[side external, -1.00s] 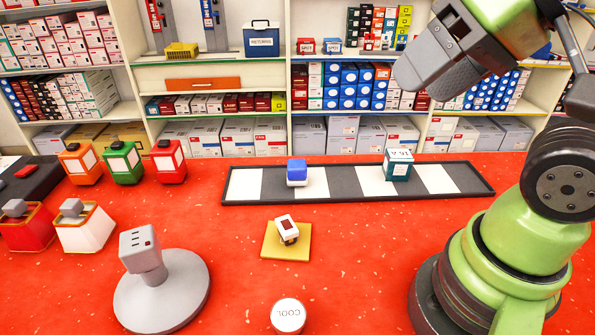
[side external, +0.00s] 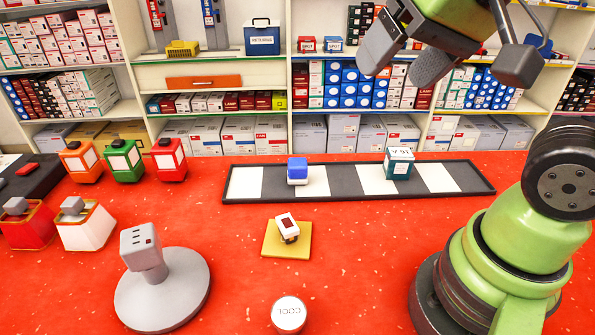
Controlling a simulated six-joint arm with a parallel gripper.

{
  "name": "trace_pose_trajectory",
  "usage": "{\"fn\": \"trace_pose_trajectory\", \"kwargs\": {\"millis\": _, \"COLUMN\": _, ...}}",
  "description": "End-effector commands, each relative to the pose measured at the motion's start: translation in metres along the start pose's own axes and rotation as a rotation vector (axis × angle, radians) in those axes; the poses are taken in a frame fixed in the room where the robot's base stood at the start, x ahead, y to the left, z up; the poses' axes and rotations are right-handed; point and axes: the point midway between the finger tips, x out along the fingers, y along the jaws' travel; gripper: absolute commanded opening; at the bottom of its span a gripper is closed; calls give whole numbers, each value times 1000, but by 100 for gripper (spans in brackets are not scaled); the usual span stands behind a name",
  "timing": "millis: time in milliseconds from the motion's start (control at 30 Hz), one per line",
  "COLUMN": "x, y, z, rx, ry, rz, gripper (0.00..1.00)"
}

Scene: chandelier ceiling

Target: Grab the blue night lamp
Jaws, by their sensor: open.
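A small lamp with a blue top and white base (side external: 298,171) stands upright on the black and white striped tray (side external: 340,195), left of the tray's middle. It fits the blue night lamp. My gripper (side external: 447,65) is high at the upper right, above and right of the tray, well apart from the lamp. Its fingers are spread with nothing between them.
A teal box (side external: 398,164) stands on the same tray, to the right. A small white and red item sits on a yellow pad (side external: 276,248) in front.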

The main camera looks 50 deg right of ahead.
Motion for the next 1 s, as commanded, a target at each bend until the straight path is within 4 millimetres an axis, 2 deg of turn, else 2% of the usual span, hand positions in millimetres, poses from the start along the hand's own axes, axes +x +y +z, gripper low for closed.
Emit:
{"fn": "trace_pose_trajectory", "kwargs": {"millis": 33, "x": 13, "y": 0, "z": -14, "rx": 24, "ry": -18, "rz": 49, "gripper": 79}}
{"fn": "trace_pose_trajectory", "kwargs": {"millis": 200, "x": 62, "y": 0, "z": -55, "rx": 100, "ry": -26, "rz": 186, "gripper": 79}}
{"fn": "trace_pose_trajectory", "kwargs": {"millis": 267, "x": 83, "y": 0, "z": -67, "rx": 121, "ry": -26, "rz": 228, "gripper": 79}}
{"fn": "trace_pose_trajectory", "kwargs": {"millis": 400, "x": 138, "y": 3, "z": -86, "rx": 161, "ry": -24, "rz": 311, "gripper": 79}}
{"fn": "trace_pose_trajectory", "kwargs": {"millis": 600, "x": 220, "y": 12, "z": -92, "rx": 199, "ry": -23, "rz": 390, "gripper": 79}}
{"fn": "trace_pose_trajectory", "kwargs": {"millis": 700, "x": 250, "y": 16, "z": -89, "rx": 211, "ry": -24, "rz": 410, "gripper": 79}}
{"fn": "trace_pose_trajectory", "kwargs": {"millis": 800, "x": 268, "y": 20, "z": -85, "rx": 220, "ry": -24, "rz": 419, "gripper": 79}}
{"fn": "trace_pose_trajectory", "kwargs": {"millis": 1000, "x": 292, "y": 29, "z": -82, "rx": 226, "ry": -26, "rz": 427, "gripper": 79}}
